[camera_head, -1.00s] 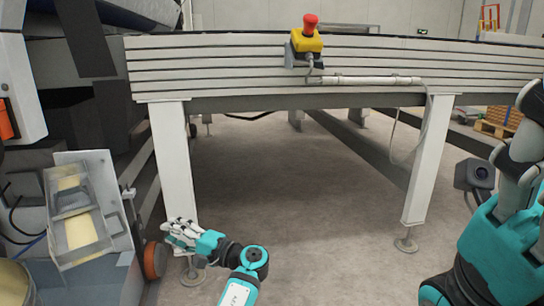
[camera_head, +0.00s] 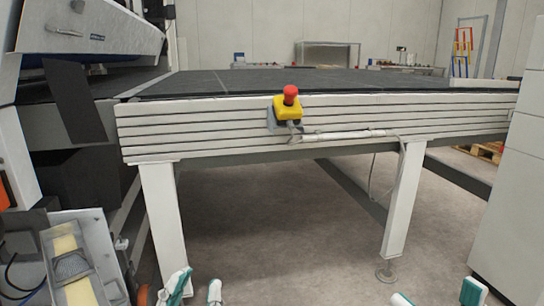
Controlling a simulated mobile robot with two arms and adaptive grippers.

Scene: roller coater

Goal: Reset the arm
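My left gripper (camera_head: 194,290) shows at the bottom edge, left of the middle, as two white and teal fingertips. They stand apart with nothing between them; the rest of that arm is out of view. At the bottom right, two more white and teal tips stand apart, and I take them for my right gripper (camera_head: 437,295). Nothing shows between them, and the rest of it is cut off. Both grippers are low in front of the conveyor table (camera_head: 225,142).
A red and yellow emergency stop (camera_head: 288,104) is fixed to the table's front edge. White legs (camera_head: 403,200) stand on the floor (camera_head: 275,230). Machine parts (camera_head: 80,255) fill the lower left. A white cabinet (camera_head: 512,190) stands at the right. Open floor lies under the table.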

